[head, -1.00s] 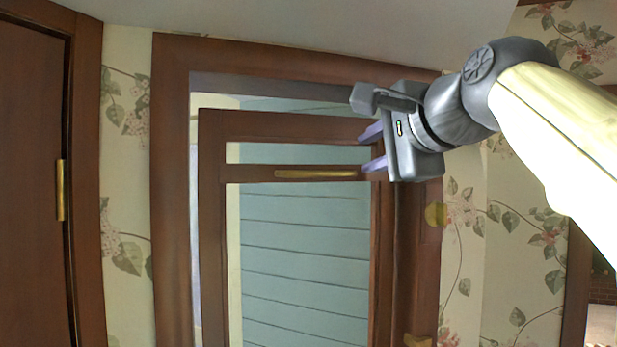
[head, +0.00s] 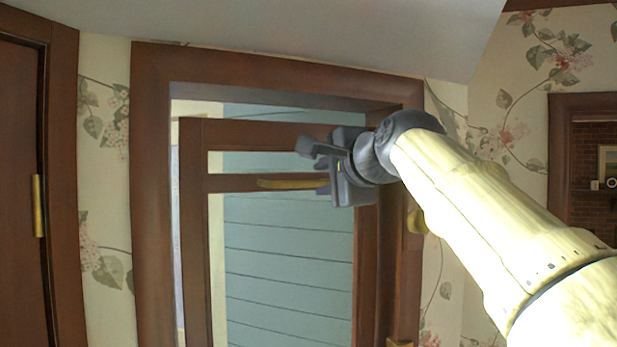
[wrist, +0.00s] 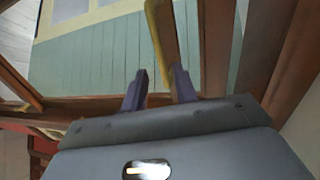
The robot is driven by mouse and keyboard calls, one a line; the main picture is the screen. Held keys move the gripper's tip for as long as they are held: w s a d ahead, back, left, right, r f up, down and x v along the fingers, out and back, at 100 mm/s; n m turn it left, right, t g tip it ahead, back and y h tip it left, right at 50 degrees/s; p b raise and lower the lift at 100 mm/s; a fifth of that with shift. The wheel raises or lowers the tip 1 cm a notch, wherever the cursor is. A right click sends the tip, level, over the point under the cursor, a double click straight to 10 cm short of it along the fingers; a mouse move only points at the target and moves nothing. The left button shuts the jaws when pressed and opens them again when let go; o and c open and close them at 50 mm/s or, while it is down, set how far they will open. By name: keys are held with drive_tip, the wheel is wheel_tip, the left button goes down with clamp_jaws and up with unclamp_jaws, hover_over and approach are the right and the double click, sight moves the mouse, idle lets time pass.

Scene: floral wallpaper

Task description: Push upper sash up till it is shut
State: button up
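The brown wooden upper sash (head: 190,230) hangs in the window frame with a gap between its top rail and the frame's head. A brass handle (head: 285,184) runs along its crossrail and also shows in the wrist view (wrist: 155,28). My gripper (head: 325,172) is at the handle's right end, in front of the sash's right side. In the wrist view its two fingers (wrist: 158,84) are apart with nothing held between them. The handle's near end lies close to the right finger; I cannot tell whether they touch. In the head view the fingertips are mostly hidden.
The brown window frame (head: 152,200) surrounds the sash, with a sloped ceiling (head: 300,30) close above. A brass fitting (head: 416,221) sits on the frame's right side. A brown door (head: 20,200) is at left. Blue-green siding (head: 285,260) shows through the opening.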

sight(309, 184)
drive_tip(key=p+x, duration=0.2)
drive_tip(key=x, duration=0.6)
drive_tip(key=shift+w+p, duration=0.1)
drive_tip(key=shift+p, duration=0.25)
drive_tip(key=shift+c, duration=0.2)
clamp_jaws()
